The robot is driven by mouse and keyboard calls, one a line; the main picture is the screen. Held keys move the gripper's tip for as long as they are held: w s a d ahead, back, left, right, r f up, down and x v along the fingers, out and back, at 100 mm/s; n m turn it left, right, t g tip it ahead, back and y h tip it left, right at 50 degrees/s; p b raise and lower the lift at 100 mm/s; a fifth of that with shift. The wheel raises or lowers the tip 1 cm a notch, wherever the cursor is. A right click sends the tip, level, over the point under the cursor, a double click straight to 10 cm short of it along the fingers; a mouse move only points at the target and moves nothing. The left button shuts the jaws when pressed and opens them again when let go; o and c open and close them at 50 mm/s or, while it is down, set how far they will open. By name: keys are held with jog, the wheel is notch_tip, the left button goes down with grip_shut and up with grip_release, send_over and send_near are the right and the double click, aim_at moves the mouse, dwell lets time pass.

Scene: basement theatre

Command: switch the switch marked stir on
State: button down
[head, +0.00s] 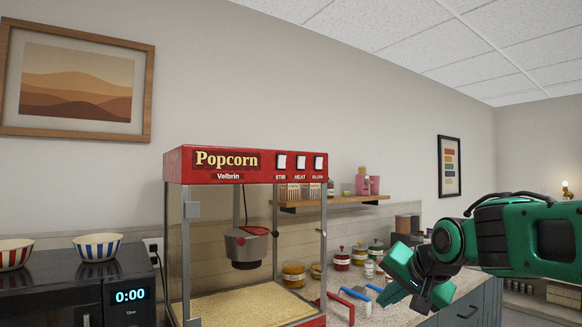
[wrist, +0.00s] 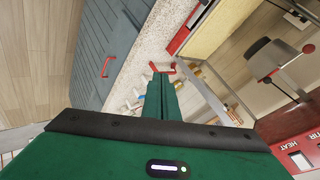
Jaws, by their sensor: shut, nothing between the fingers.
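A red popcorn machine (head: 240,178) stands on the counter in the head view. Its red top panel carries three white switches in a row. The switch marked stir (head: 281,162) is the leftmost, beside the heat switch (head: 300,162) and the glow switch (head: 318,163). I cannot tell from its face whether the stir switch is on or off. My green gripper (head: 385,298) is shut and empty, to the right of the machine and well below the switches. In the wrist view my shut fingers (wrist: 161,78) point over the counter.
A shelf (head: 330,201) with small boxes and pink containers hangs behind the machine. Several jars (head: 342,258) and a red-handled scoop (head: 341,306) are on the counter. A black microwave (head: 75,290) with two striped bowls stands at left. The air before the panel looks clear.

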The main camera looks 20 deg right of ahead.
jog(key=w+a+r+m+t+y, duration=0.1)
jog(key=w+a+r+t+y, duration=0.1)
jog(key=r, duration=0.8)
jog(key=w+a+r+m+t+y, duration=0.1)
jog(key=w+a+r+t+y, duration=0.1)
jog(key=a+r, duration=0.4)
jog(key=w+a+r+m+t+y, duration=0.1)
jog(key=w+r, duration=0.5)
jog(key=r, duration=0.7)
jog(key=a+t+y, duration=0.1)
jog(key=a+t, duration=0.1)
jog(key=t, duration=0.1)
jog(key=shift+a+r+m+t, duration=0.3)
jog(key=shift+a+r+m, duration=0.05)
jog(key=shift+a+m, duration=0.05)
